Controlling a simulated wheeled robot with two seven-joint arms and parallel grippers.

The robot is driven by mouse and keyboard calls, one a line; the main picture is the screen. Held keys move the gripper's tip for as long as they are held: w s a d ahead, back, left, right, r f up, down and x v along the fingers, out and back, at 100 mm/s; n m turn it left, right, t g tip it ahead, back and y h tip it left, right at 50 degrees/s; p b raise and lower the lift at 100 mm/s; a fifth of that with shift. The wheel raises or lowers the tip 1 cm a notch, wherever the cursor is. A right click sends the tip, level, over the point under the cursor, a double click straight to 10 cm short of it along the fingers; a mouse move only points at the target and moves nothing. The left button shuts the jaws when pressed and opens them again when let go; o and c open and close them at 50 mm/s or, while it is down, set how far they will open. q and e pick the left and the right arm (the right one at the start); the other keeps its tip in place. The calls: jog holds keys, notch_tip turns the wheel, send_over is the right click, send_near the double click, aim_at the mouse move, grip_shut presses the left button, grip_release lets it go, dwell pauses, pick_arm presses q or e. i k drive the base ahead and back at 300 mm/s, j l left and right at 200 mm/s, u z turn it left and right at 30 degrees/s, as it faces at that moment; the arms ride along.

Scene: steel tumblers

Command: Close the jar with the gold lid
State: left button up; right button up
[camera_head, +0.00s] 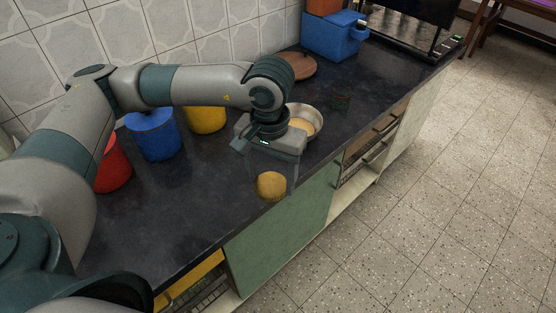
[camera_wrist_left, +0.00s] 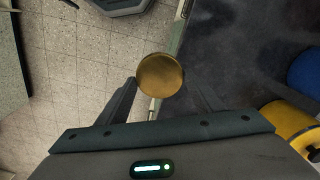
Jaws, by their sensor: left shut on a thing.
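The round gold lid (camera_head: 271,186) is below my left gripper (camera_head: 273,178), near the front edge of the counter. In the left wrist view the lid (camera_wrist_left: 160,75) sits between the two fingertips of my left gripper (camera_wrist_left: 161,84), which is shut on it. The floor and the counter edge show behind it there. I cannot make out an open jar for certain; part of the counter is hidden behind my left arm and gripper. My right gripper is not in view.
Red (camera_head: 112,171), blue (camera_head: 153,138) and yellow (camera_head: 206,119) canisters stand along the wall, partly behind my left arm. A metal bowl (camera_head: 316,119) is just beyond the gripper. A round wooden board (camera_head: 298,67) and blue box (camera_head: 333,40) are farther back. The near counter is clear.

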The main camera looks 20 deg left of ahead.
aim_at(342, 89)
jog(key=i+l+u, duration=0.25)
jog(key=i, duration=0.2)
jog(key=i+l+u, duration=0.25)
jog(key=i, duration=0.25)
jog(key=i+l+u, duration=0.25)
jog(key=i, duration=0.2)
